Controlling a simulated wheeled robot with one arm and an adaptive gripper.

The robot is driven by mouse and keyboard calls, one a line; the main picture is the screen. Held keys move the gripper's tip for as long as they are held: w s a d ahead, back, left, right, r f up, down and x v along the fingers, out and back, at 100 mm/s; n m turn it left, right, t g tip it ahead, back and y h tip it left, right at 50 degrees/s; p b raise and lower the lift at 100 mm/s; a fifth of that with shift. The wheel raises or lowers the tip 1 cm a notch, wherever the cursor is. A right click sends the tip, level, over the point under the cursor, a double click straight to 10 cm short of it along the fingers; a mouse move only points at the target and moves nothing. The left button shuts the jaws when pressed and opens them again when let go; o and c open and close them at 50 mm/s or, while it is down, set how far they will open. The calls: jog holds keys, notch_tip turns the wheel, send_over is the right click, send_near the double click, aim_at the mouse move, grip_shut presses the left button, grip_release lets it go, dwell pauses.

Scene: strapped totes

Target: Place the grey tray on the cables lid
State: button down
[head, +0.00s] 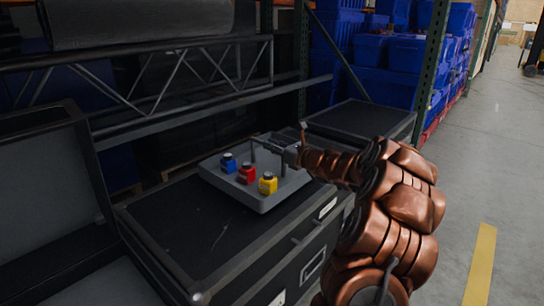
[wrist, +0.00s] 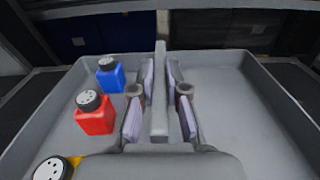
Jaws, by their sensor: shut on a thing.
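The grey tray (head: 262,198) is over the top of a black case (head: 190,240) in the middle of the head view. I cannot tell whether it touches the lid or hangs just above it. The tray holds a blue bottle (head: 228,163), a red bottle (head: 247,173) and a yellow bottle (head: 268,183), all upright in its left half. My gripper (head: 284,150) is shut on the tray's central handle; in the wrist view its fingers (wrist: 160,88) lie on both sides of it. No lid label is readable, so I cannot tell which is the cables lid.
Another closed black case (head: 362,120) stands behind to the right. An open case (head: 45,190) is at the left. A metal truss (head: 150,85) and a green rack post (head: 428,70) stand behind, with blue totes (head: 390,50). The floor (head: 480,150) at right is clear.

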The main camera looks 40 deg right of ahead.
jog(key=shift+w+d, duration=0.1)
jog(key=shift+w, duration=0.05)
jog(key=shift+f+b, duration=0.95)
jog(key=shift+f, duration=0.9)
jog(key=c, duration=1.2)
grip_release()
jog(key=p+v, duration=0.3)
jog(key=v, duration=0.9)
